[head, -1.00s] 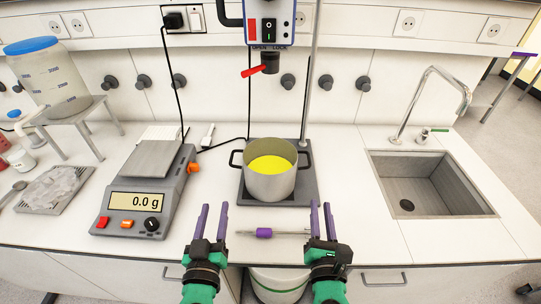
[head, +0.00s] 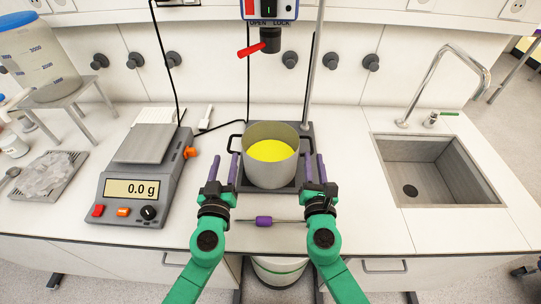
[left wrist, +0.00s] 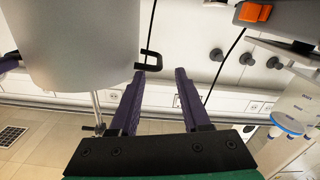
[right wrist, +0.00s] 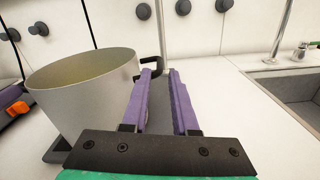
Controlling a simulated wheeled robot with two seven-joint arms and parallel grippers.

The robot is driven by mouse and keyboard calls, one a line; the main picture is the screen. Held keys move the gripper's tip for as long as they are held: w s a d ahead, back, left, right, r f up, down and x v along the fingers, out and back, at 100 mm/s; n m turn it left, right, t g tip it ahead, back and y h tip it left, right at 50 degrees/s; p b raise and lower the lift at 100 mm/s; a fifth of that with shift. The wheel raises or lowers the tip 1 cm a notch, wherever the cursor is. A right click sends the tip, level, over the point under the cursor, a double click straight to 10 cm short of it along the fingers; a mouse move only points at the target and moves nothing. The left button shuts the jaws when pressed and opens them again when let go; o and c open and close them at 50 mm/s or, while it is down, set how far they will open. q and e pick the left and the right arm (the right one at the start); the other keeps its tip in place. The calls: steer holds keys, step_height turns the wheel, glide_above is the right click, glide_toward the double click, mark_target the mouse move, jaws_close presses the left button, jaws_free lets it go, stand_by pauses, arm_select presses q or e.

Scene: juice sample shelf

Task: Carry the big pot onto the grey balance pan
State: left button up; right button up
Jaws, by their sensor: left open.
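The big pot (head: 271,172) is grey, holds yellow contents and stands upright on a dark plate in the middle of the counter. It has a dark loop handle on each side; one shows in the left wrist view (left wrist: 152,57), the other in the right wrist view (right wrist: 160,70). My left gripper (head: 224,161) is open and empty at the pot's left side, its fingertips near that handle. My right gripper (head: 314,162) is open at the right side, its fingertips close to the other handle. The grey balance pan (head: 146,143) is empty; its balance reads 0.0 g.
A purple-gripped rod (head: 263,221) lies in front of the pot. A stand pole (head: 313,70) and a mixer head with a red lever (head: 252,49) are behind and above it. A sink (head: 430,165) is at right. The left holds a tray (head: 62,190) and a small stand (head: 70,92).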

mark_target(229, 144)
arm_select(q)
steer(key=w, duration=0.7)
steer(key=shift+d, duration=0.2)
arm_select(e)
steer(key=w, duration=0.7)
steer(key=shift+d, duration=0.2)
arm_select(q)
steer(key=shift+s, duration=0.15)
arm_select(e)
steer(key=shift+s, duration=0.15)
arm_select(q)
steer(key=c, duration=0.3)
arm_select(e)
steer(key=c, duration=0.3)
arm_select(q)
jaws_close()
arm_select(e)
jaws_close()
